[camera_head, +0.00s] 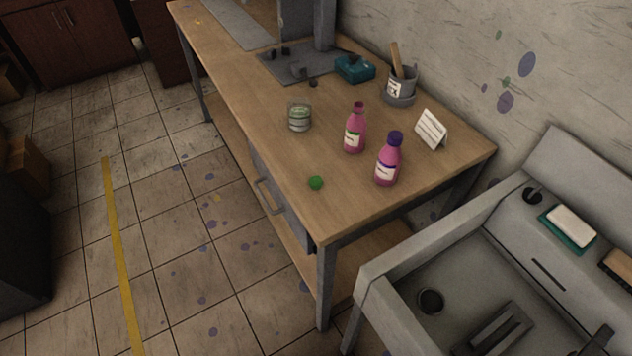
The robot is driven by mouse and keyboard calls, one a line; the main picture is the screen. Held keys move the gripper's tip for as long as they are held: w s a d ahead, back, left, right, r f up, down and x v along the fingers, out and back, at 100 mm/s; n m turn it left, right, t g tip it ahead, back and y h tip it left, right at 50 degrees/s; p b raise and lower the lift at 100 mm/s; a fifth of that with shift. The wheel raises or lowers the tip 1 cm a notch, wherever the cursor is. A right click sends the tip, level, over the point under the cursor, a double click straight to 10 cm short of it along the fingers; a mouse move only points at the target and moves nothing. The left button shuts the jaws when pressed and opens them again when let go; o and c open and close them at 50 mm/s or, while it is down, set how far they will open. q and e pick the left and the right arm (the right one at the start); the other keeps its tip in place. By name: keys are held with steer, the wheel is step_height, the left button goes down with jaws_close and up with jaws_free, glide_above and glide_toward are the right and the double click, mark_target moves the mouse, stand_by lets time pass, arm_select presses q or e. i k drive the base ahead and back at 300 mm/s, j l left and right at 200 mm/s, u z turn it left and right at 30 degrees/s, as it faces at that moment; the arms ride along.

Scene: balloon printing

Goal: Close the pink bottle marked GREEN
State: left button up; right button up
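A pink bottle (356,116) with a white label edged in green stands upright on the wooden workbench (250,84). Its neck and mouth look bare, with no green cap on top. The label text is too small to read. A small round green cap (316,183) lies on the bench near its front edge, apart from the bottle, to its lower left. A second pink bottle (389,160) with a purple cap (395,138) and a purple-edged label stands in front and to the right. Neither of my grippers is in view.
A glass jar (299,117) stands left of the bottles. A small white card (431,130) and a grey cup with tools (400,88) are near the wall. A teal box (354,69) is farther back. A sink (461,285) adjoins the bench at right.

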mark_target(357, 125)
steer(key=z, duration=1.85)
steer(key=k+j, duration=0.95)
steer(key=k, duration=0.15)
